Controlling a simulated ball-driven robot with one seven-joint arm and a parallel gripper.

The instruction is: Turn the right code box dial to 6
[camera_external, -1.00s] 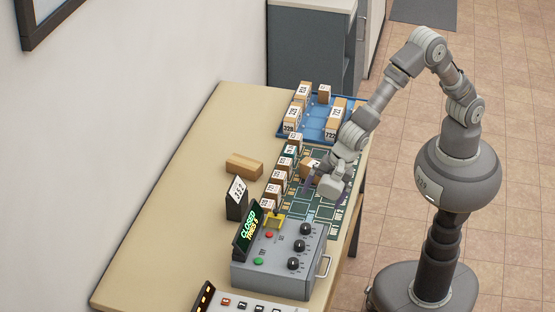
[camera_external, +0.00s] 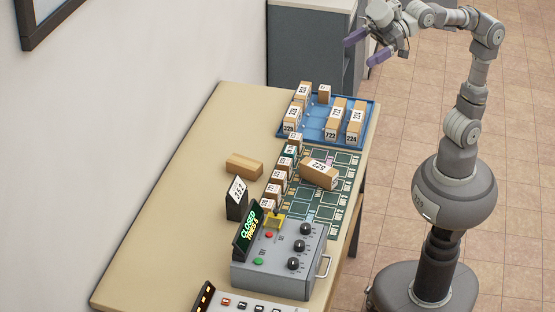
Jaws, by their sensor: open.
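The grey code box (camera_external: 270,272) stands on the near part of the table. Three black dials sit in a row along its right side: a far one (camera_external: 305,229), a middle one (camera_external: 299,246) and a near one (camera_external: 293,264). Their settings are too small to read. A sign (camera_external: 249,227) at its back reads "CLOSED" with a line on tries below. My gripper (camera_external: 368,49) is raised high at the top of the view, beyond the table's far end. Its purple fingers are spread apart and empty, far from the dials.
A blue tray (camera_external: 314,136) with numbered boxes stands at the table's far end. A box (camera_external: 319,174) lies on the green mat (camera_external: 331,205). A row of small boxes (camera_external: 273,191) lines the mat's left side. A wooden block (camera_external: 244,165) lies left. The left table surface is mostly clear.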

